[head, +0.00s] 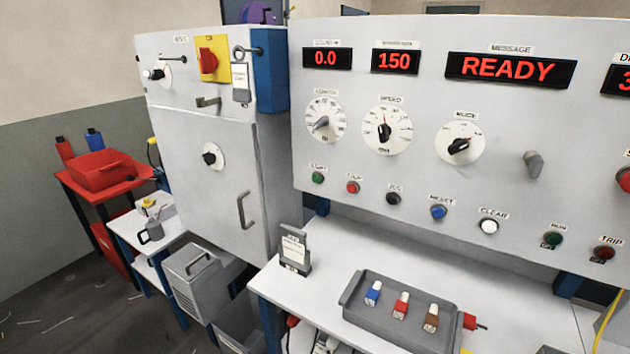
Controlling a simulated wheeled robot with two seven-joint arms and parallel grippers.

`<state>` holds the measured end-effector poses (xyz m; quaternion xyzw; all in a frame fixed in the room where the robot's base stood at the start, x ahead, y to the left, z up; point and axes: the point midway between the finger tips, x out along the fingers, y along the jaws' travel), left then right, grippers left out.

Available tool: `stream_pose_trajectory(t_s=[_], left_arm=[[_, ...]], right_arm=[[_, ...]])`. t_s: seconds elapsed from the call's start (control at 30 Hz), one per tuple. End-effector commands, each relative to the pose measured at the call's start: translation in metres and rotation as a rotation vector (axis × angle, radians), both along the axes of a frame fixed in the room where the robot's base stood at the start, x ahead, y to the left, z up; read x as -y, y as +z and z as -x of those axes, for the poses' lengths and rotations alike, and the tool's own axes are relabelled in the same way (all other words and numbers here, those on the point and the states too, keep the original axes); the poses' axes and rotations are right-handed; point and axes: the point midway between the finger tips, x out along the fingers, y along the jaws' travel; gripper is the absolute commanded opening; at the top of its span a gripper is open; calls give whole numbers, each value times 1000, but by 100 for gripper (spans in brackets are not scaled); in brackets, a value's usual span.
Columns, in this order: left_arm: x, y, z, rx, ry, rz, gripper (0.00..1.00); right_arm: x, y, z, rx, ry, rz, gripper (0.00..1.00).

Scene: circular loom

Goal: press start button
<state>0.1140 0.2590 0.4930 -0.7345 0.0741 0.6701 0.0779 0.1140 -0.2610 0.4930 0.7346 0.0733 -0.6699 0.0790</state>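The green start button (318,178) is at the lower left of the grey control panel (420,190) in the head view. Its small label above is blurred but appears to read START. A red button (353,187) sits just right of it. The message display (510,69) shows READY, and two smaller red displays show 0.0 (326,58) and 150 (395,61). Nothing covers the green button. Neither of my grippers shows in this view.
A grey cabinet (190,130) stands at the left. Black, blue and white buttons continue right along the panel. Space before the green button looks clear.

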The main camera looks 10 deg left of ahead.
Motion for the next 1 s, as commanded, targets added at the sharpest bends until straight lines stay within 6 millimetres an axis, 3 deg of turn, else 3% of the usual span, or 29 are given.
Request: stream_pose_trajectory(t_s=[0.03,0.2,0.27,1.0], left_arm=[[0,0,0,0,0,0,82],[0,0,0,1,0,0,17],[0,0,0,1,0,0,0],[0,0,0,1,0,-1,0]], right_arm=[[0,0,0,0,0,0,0],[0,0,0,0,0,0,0],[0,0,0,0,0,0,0],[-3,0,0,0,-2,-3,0]])
